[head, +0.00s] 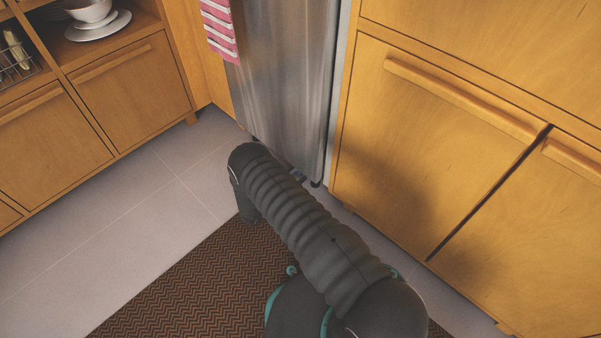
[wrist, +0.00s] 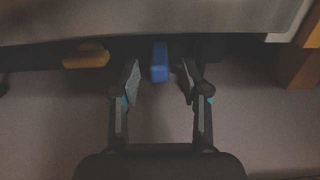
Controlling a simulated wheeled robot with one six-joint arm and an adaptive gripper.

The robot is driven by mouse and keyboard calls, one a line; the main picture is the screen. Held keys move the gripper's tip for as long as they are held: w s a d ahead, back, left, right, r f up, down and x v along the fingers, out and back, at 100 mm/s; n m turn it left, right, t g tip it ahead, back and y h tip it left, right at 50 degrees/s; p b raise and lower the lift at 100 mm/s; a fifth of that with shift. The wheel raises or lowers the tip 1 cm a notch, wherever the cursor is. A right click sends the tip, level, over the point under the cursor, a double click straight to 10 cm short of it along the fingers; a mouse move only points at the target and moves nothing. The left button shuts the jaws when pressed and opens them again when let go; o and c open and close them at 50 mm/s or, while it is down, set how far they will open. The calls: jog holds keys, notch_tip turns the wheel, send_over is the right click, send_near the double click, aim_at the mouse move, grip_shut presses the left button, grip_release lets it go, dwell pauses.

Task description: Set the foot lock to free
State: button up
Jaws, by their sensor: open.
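In the wrist view a blue block-shaped tab (wrist: 159,62) hangs under the lower edge of a steel front (wrist: 150,18). A yellow tab (wrist: 86,56) sticks out to its left under the same edge. I cannot tell from its look which tab is the foot lock. My gripper (wrist: 158,70) is open, with one finger on each side of the blue tab and a gap on both sides. In the head view a small blue spot (head: 299,175) shows at the foot of the steel appliance (head: 285,85); my arm hides the gripper.
Wooden cabinets (head: 440,140) stand close on the right, and more cabinets (head: 130,90) with open shelves on the left. A striped towel (head: 219,30) hangs by the appliance. A brown patterned mat (head: 190,285) lies on the tiled floor (head: 130,205). Floor at left is clear.

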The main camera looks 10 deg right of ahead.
jog(key=shift+x, duration=1.1)
grip_shut()
